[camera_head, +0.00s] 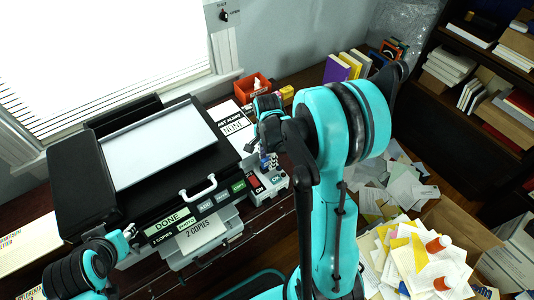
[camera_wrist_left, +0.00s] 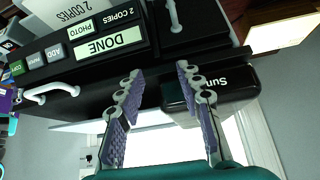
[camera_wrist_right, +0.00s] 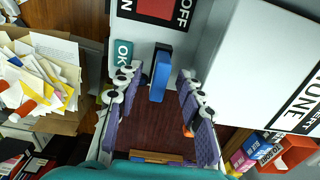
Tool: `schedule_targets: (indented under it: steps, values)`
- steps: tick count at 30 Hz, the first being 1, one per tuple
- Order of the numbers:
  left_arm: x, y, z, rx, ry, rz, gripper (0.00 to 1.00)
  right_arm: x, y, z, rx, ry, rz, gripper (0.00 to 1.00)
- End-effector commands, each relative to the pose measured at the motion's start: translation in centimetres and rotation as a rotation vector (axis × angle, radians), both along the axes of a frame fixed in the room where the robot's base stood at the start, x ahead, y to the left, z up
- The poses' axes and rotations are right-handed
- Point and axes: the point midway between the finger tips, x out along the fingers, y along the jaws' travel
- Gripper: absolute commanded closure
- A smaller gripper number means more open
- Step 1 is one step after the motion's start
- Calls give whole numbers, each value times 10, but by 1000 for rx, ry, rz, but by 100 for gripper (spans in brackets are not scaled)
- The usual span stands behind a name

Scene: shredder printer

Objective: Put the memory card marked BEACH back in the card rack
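A blue, card-like piece (camera_wrist_right: 160,76) sticks out of the light grey box with the OK button, between my right fingertips in the right wrist view. It may be the memory card; no BEACH mark is readable. My right gripper (camera_wrist_right: 148,88) is open around it, with gaps on both sides. In the head view my right gripper (camera_head: 268,158) is over the small box beside the printer, partly hiding it. My left gripper (camera_wrist_left: 160,80) is open and empty near the printer's front. I cannot make out the card rack.
The black printer (camera_head: 75,185) with its DONE display (camera_head: 170,228) stands at left. The grey box has a red ON/OFF switch (camera_wrist_right: 158,8). A red tray (camera_head: 252,88) and upright books (camera_head: 338,68) are behind. A carton of papers (camera_head: 455,235) is at right.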

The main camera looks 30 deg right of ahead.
Motion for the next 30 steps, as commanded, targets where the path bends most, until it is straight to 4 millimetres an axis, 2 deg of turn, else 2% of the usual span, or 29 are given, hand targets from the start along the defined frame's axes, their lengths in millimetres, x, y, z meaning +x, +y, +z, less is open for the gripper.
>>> schedule_targets:
  steps: [9,10,14,19,20,21,30]
  values:
    - [0,0,-1,0,0,0,64,0,0,-4,0,0,1,62]
    - [0,0,-1,0,0,0,64,0,0,-4,0,0,1,65]
    - [0,0,-1,0,0,0,64,0,0,-4,0,0,1,99]
    - [0,0,-1,0,0,0,64,0,0,-4,0,0,1,100]
    - [0,0,-1,0,0,0,64,0,0,-4,0,0,1,93]
    - [0,0,-1,0,0,0,64,0,0,-4,0,0,1,100]
    - [0,0,0,0,0,0,64,0,0,-4,0,0,1,100]
